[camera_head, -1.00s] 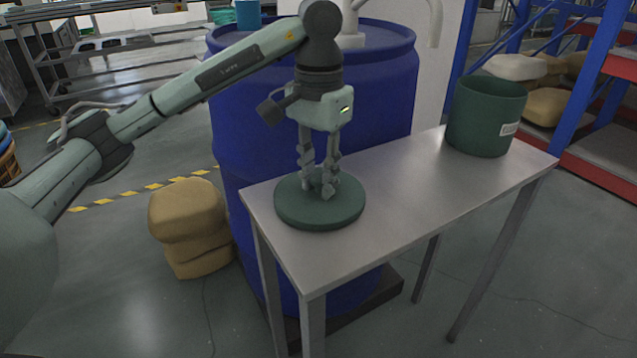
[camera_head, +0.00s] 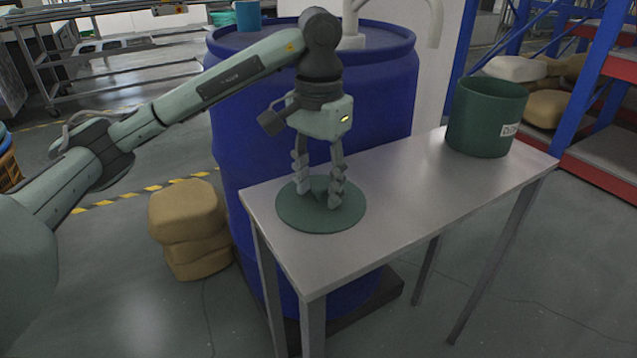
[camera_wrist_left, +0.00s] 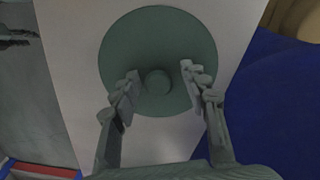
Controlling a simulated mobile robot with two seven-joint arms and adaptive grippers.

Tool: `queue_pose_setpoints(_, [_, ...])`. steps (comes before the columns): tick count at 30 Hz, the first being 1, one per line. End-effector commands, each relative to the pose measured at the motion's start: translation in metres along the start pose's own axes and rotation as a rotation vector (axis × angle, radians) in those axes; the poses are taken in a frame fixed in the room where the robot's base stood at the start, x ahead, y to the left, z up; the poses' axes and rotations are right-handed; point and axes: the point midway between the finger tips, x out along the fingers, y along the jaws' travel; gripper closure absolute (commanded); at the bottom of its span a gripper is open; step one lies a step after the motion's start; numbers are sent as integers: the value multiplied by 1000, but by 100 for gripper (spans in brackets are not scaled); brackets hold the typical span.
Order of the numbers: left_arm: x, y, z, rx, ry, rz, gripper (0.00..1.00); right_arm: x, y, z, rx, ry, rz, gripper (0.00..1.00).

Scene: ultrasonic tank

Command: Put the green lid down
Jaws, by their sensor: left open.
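The green lid (camera_head: 320,221) lies flat on the near left end of the grey table (camera_head: 400,195). In the left wrist view the lid (camera_wrist_left: 140,45) is a round disc with a small round knob (camera_wrist_left: 157,82) in its middle. My left gripper (camera_head: 318,201) is open above the lid, its fingers on either side of the knob and apart from it. In the left wrist view the gripper's fingertips (camera_wrist_left: 158,75) show a gap on both sides of the knob. The right gripper is not in view.
A green bucket (camera_head: 480,125) with a white label stands at the table's far right end. A large blue barrel (camera_head: 250,130) stands behind the table. Tan sacks (camera_head: 188,225) sit on the floor at left. The table's middle is clear.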

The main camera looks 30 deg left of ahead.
Motion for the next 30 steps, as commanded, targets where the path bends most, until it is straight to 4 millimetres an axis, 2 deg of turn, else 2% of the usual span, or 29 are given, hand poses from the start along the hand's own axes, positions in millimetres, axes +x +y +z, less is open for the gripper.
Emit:
queue_pose_setpoints(5, [-4,0,0,0,0,0,55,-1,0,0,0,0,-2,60])
queue_pose_setpoints(7, [-11,0,-1,0,3,-1,55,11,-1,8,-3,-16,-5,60])
queue_pose_setpoints(11, [-38,0,-1,0,8,-2,55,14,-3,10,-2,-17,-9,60])
queue_pose_setpoints(15, [-71,-1,-1,-1,6,-2,55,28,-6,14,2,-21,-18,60])
queue_pose_setpoints(21, [-106,-1,-1,-2,4,-1,55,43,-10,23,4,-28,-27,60])
queue_pose_setpoints(24, [-117,0,0,0,2,-1,55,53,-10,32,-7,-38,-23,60])
queue_pose_setpoints(30, [-124,0,0,0,0,0,55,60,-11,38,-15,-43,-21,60])
